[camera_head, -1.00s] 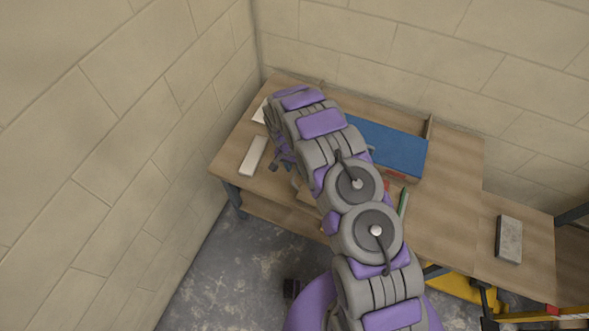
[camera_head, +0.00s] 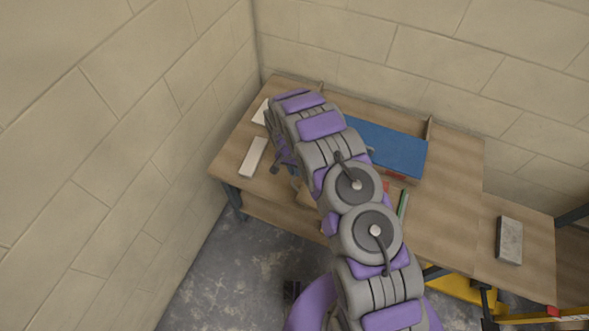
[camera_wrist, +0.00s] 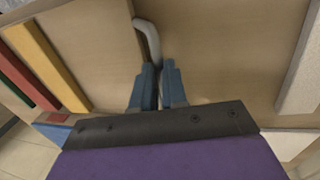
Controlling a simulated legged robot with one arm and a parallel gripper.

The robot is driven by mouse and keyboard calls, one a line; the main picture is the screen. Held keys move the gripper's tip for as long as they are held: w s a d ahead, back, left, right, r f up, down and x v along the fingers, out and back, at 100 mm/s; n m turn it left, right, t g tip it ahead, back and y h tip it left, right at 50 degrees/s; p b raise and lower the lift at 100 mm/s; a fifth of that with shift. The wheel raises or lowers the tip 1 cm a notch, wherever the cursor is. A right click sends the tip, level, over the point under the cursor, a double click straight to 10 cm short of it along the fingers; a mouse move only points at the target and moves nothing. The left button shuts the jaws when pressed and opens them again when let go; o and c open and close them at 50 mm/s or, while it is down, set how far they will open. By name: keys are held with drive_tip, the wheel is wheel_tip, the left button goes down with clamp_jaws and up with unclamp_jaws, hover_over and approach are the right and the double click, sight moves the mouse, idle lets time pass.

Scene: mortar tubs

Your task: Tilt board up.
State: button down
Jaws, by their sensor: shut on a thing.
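My gripper (camera_wrist: 158,78) shows its two blue fingers closed on a grey curved handle (camera_wrist: 148,40) in the wrist view. The handle lies along the edge of a flat wooden board (camera_wrist: 100,45), which fills the upper left of that view. How far the board is tilted I cannot tell. In the head view my arm covers most of the board, and only a small brown piece (camera_head: 306,196) shows beside it. The gripper (camera_head: 280,165) is partly hidden there behind my wrist, over the left part of the wooden workbench (camera_head: 455,195).
A pale block (camera_head: 253,157) lies on the bench to the left. Yellow (camera_wrist: 52,65), red (camera_wrist: 28,75) and green (camera_wrist: 15,90) strips lie left in the wrist view. A grey block (camera_head: 509,240) is far right. Walls close in behind and left.

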drive_tip(key=shift+a+r, duration=0.1)
drive_tip(key=shift+r+p, duration=0.3)
drive_tip(key=shift+r, duration=0.15)
drive_tip(key=s+d+r+t+y+p, duration=0.1)
drive_tip(key=s+d+r+y+p, duration=0.1)
drive_tip(key=d+r, duration=0.4)
drive_tip(key=s+d+r+t+y+p, duration=0.1)
drive_tip(key=d+r+y, duration=0.3)
drive_tip(key=r, duration=1.1)
drive_tip(key=shift+s+d+r+t+y+p, duration=0.35)
drive_tip(key=shift+s+d+r, duration=0.1)
drive_tip(key=shift+d, duration=0.4)
drive_tip(key=shift+w, duration=0.1)
drive_tip(key=shift+r, duration=0.1)
